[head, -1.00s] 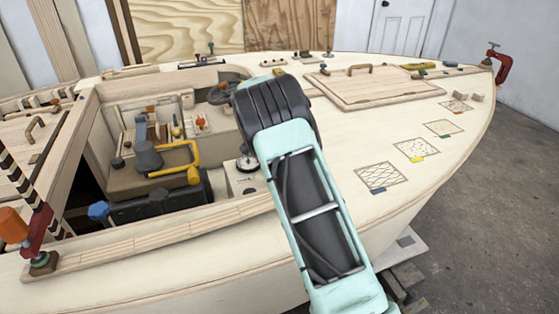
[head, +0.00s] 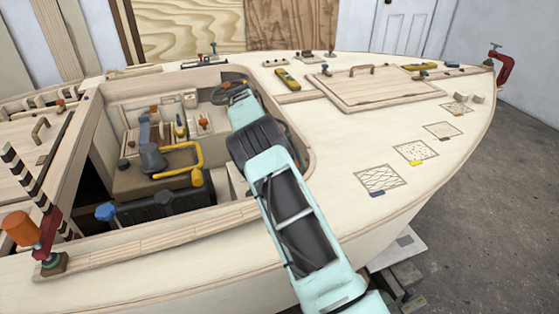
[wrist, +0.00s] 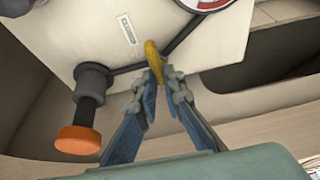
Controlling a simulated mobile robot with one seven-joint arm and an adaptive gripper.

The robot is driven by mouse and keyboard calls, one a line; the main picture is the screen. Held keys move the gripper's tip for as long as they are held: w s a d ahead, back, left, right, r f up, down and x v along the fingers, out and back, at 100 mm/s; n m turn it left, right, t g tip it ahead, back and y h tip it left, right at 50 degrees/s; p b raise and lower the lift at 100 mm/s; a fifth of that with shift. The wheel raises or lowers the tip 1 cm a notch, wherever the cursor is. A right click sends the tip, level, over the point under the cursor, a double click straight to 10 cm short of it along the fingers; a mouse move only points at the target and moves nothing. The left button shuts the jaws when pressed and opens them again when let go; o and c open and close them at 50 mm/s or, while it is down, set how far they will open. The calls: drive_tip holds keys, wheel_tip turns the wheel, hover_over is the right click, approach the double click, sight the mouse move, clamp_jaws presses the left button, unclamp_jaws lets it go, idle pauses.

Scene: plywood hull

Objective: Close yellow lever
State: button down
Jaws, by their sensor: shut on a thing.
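In the wrist view, the yellow lever (wrist: 152,60) is a short rounded handle in front of a pale panel (wrist: 115,45). My gripper (wrist: 155,76) has its two blue-grey fingers drawn together on the lever, with the tips on either side of its lower end. The lever stands nearly upright in this picture. A dark rod or pipe runs behind it across the panel. In the head view my arm reaches over the boat's edge into the cockpit, and my fingertips and the lever cannot be made out.
An orange knob (wrist: 78,140) on a dark stem sits left of my fingers. A red-and-white gauge (wrist: 206,4) is above right. In the head view, a yellow bent bar (head: 198,158) and engine block (head: 160,207) lie left of my arm. The cockpit rim is close to my arm.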

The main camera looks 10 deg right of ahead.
idle(0.4)
drive_tip(key=c, duration=2)
unclamp_jaws()
drive_tip(key=shift+c, duration=0.2)
drive_tip(key=v, duration=1.2)
